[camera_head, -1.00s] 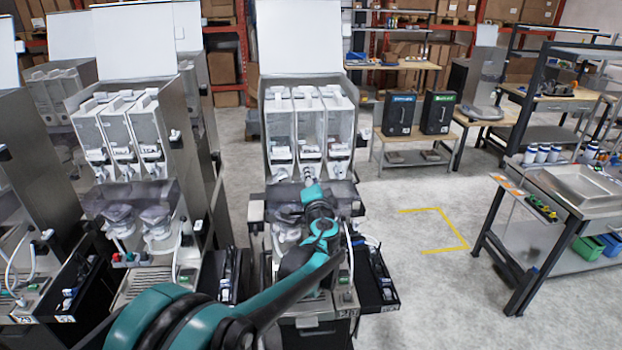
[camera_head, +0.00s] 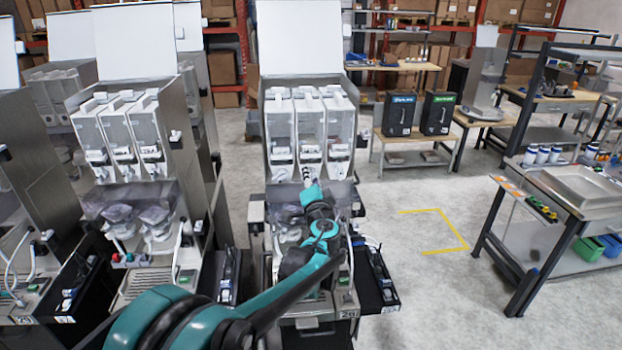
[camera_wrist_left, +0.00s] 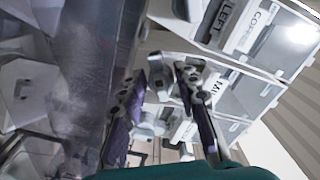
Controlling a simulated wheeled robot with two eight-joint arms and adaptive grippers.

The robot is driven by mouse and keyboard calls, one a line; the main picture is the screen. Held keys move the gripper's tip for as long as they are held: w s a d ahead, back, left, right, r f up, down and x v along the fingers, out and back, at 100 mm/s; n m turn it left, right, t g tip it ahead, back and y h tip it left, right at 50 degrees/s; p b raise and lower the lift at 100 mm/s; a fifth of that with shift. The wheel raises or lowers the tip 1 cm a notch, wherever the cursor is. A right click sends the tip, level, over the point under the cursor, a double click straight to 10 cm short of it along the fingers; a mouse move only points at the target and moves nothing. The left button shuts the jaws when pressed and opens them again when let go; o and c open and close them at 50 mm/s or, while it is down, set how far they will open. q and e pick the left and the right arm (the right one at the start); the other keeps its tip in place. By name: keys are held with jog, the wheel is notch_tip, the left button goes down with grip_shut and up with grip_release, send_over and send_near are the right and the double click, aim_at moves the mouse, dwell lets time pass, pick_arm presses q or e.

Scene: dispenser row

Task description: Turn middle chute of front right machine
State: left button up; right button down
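The front right machine (camera_head: 283,125) stands at the centre of the head view. It has three clear canisters side by side with white fittings below them. The middle canister (camera_head: 310,120) is above my left gripper (camera_head: 310,182), which reaches up to the middle chute area just below it. The chute itself is mostly hidden there. In the left wrist view the two fingers of my left gripper (camera_wrist_left: 160,82) are apart, with pale parts showing between and behind them. Labelled canister fronts (camera_wrist_left: 240,90) are at the right. I cannot tell whether the fingers touch the chute. My right gripper is out of view.
A clear splash cover (camera_wrist_left: 85,65) is close at the left of the fingers in the wrist view. A similar machine (camera_head: 130,140) stands to the left. Open floor (camera_head: 400,200) and a steel-topped workbench (camera_head: 535,185) are to the right.

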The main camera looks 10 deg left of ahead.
pick_arm(q)
jog(key=shift+s, duration=0.1)
jog(key=v, duration=1.2)
jog(key=s+a+f+n+g+b, duration=0.6)
jog(key=s+a+f+b, duration=0.1)
jog(key=s+a+f, duration=0.55)
jog(key=s+d+f+n+g+h+b, duration=0.1)
jog(key=s+d+f+g+h+b, duration=0.1)
jog(key=s+f, duration=0.6)
jog(key=s+d+f+n+g+h+b, duration=0.1)
jog(key=s+d+f+g+h+b, duration=0.1)
jog(key=s+f, duration=0.6)
jog(key=shift+s+d+n+h+b, duration=0.2)
jog(key=shift+n+h+b, duration=0.25)
jog(key=shift+b, duration=0.25)
